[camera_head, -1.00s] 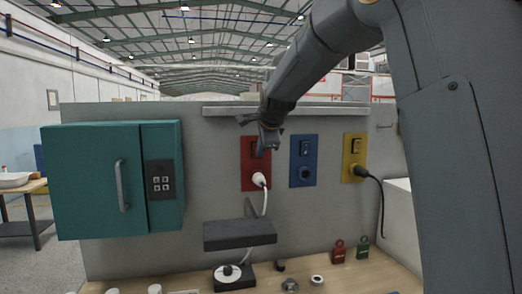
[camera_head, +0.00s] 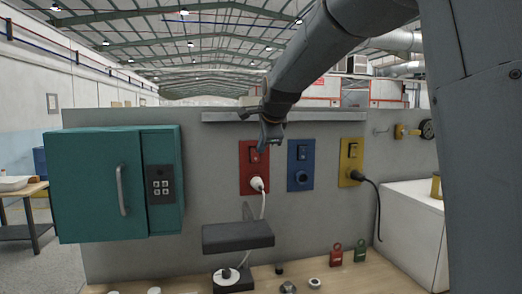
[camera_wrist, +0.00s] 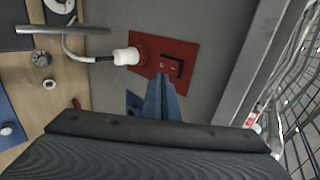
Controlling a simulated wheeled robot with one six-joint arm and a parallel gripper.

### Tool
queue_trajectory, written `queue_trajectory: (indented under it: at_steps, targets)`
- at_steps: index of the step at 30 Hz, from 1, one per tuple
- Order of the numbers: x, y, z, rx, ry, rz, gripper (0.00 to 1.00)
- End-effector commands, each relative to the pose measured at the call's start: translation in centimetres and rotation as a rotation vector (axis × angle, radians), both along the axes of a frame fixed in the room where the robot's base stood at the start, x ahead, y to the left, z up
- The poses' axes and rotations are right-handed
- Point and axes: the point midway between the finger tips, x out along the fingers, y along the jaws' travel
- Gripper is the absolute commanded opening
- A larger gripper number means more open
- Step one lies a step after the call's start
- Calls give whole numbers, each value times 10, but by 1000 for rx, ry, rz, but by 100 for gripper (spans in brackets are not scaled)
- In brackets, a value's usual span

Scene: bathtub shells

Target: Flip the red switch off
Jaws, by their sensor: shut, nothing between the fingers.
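The red switch panel (camera_head: 246,178) is fixed to the grey upright board, with its rocker switch (camera_head: 254,155) above a white plug (camera_head: 257,184). My gripper (camera_head: 267,148) is in front of the board, just right of the switch in the head view. In the wrist view, the blue-grey fingers of my gripper (camera_wrist: 160,80) are together and empty. Their tips overlap the lower edge of the red panel (camera_wrist: 187,50), beside the rocker (camera_wrist: 172,67). I cannot tell whether they touch it. The rocker's exact tilt is too small to read.
A blue panel (camera_head: 301,176) and a yellow panel (camera_head: 351,174) with a black plug are to the right. A teal cabinet (camera_head: 98,185) is at left. A shelf ledge (camera_head: 340,115) runs above. A dark lamp-like fixture (camera_head: 238,236) stands below.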

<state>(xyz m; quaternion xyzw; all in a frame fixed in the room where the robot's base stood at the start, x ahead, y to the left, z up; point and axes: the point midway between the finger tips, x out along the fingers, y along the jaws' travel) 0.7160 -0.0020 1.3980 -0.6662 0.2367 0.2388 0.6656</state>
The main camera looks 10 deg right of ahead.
Motion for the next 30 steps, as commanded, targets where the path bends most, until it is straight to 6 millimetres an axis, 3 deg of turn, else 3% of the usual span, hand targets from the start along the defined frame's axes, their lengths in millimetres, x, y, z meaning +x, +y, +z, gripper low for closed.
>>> queue_trajectory:
  at_steps: [7, 13, 30]
  targets:
    - [-35, -4, 36, 0, -6, -5, 0]
    - [-55, -4, 54, 0, -1, -5, 0]
    - [-62, -3, 62, 0, 1, -4, 0]
